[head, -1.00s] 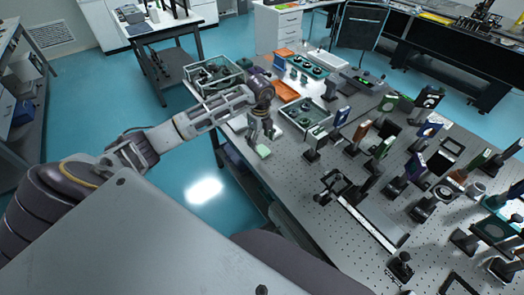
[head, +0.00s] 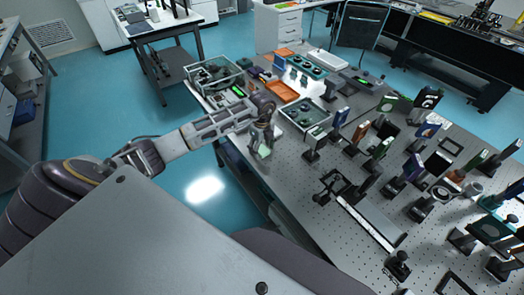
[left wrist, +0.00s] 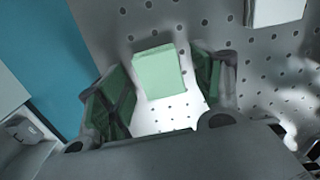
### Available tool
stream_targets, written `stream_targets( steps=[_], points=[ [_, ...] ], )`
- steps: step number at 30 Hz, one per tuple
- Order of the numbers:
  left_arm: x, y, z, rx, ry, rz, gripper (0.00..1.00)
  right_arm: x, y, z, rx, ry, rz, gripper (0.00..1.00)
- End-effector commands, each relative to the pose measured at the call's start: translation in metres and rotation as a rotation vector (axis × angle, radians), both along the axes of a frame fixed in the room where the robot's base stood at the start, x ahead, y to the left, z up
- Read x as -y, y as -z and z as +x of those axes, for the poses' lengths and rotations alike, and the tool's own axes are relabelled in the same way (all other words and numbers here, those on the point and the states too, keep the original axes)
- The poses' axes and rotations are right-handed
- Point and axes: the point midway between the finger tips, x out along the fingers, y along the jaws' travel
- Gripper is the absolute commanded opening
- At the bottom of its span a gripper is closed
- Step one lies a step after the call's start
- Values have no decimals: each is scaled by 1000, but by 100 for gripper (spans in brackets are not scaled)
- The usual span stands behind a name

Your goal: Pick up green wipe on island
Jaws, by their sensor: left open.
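The green wipe (head: 264,151) is a small pale green square on the perforated table top (head: 300,190), near its left edge. In the left wrist view the wipe (left wrist: 159,71) lies flat between and just beyond the fingers. My left gripper (head: 259,144) is right over the wipe and hides part of it in the head view. In the left wrist view the gripper (left wrist: 160,90) is open, one finger on each side of the wipe, with green inner pads. Whether the fingers touch the wipe cannot be told. My right gripper is not in view.
A glass-walled tray (head: 307,114) stands behind the gripper, and another clear bin (head: 215,74) sits at the table's far left. Several optic mounts crowd the right side. A pale block (left wrist: 275,10) lies near the wipe in the wrist view. Blue floor borders the table's left edge.

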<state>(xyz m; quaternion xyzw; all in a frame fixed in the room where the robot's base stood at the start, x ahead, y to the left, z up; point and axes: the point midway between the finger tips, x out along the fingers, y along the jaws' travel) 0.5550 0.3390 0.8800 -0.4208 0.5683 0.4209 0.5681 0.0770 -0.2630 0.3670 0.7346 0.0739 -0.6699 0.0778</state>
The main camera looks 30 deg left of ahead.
Motion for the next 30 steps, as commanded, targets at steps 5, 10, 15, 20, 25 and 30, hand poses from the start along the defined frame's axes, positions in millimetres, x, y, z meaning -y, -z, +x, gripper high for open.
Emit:
stream_targets(
  steps=[5,10,15,20,25,30],
  points=[
    [0,0,0,0,0,0,66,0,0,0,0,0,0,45],
    [0,0,0,0,0,0,65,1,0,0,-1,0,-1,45],
    [0,0,0,0,0,0,43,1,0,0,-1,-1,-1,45],
    [0,0,0,0,0,0,31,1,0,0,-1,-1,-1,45],
    [0,0,0,0,0,0,31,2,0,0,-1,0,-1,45],
    [0,-2,0,1,0,1,31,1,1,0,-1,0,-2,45]
  ],
)
